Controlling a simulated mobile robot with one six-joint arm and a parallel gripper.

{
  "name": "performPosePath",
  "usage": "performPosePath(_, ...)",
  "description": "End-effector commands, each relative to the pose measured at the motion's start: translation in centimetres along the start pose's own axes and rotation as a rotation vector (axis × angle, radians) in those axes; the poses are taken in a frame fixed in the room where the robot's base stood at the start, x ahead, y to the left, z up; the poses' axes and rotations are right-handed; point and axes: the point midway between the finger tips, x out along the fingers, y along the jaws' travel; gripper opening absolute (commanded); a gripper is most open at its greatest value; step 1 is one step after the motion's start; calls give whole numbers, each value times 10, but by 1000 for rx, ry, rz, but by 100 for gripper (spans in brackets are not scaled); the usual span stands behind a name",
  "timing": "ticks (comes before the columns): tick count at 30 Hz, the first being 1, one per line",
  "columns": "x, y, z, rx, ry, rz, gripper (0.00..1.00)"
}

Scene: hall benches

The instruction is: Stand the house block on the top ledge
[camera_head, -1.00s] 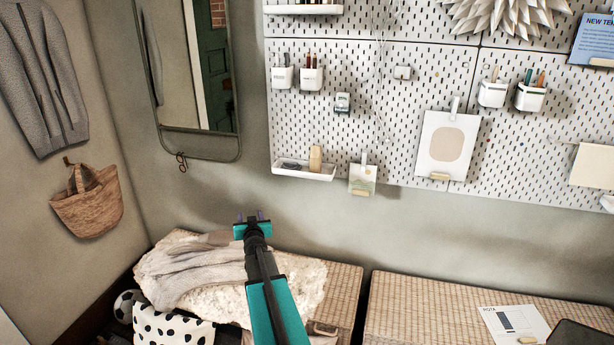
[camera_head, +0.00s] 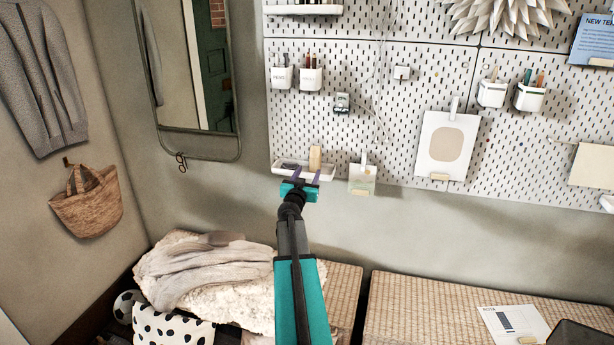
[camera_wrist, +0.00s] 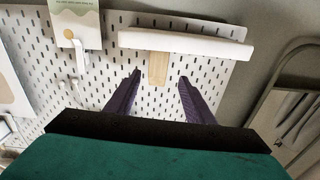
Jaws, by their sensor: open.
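A pale wooden block (camera_head: 315,157), likely the house block, stands upright on the small white lower ledge (camera_head: 276,168) of the pegboard. The wrist view is turned over: the block (camera_wrist: 158,68) shows beyond my fingers, below the ledge (camera_wrist: 185,42). My gripper (camera_head: 303,175) is open in front of this ledge. In the wrist view the block lies roughly between the fingertips (camera_wrist: 160,78), with nothing seen gripped. Any contact cannot be told. The white top ledge (camera_head: 305,10) is at the upper edge of the head view, partly cut off.
A clipped card (camera_head: 362,180) hangs just right of the lower ledge. White pen cups (camera_head: 311,79) and a small clip (camera_head: 342,103) are on the board between the two ledges. A mirror (camera_head: 195,146) hangs to the left. Woven benches (camera_head: 420,310) stand below.

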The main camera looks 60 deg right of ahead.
Motion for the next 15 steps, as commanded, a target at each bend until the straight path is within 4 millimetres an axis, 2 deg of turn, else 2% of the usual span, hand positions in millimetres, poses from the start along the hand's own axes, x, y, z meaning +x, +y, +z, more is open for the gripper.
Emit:
performPosePath(8, 5, -1, 1, 0, 0, -1, 48)
performPosePath(15, 18, -1, 2, -1, 0, -1, 48)
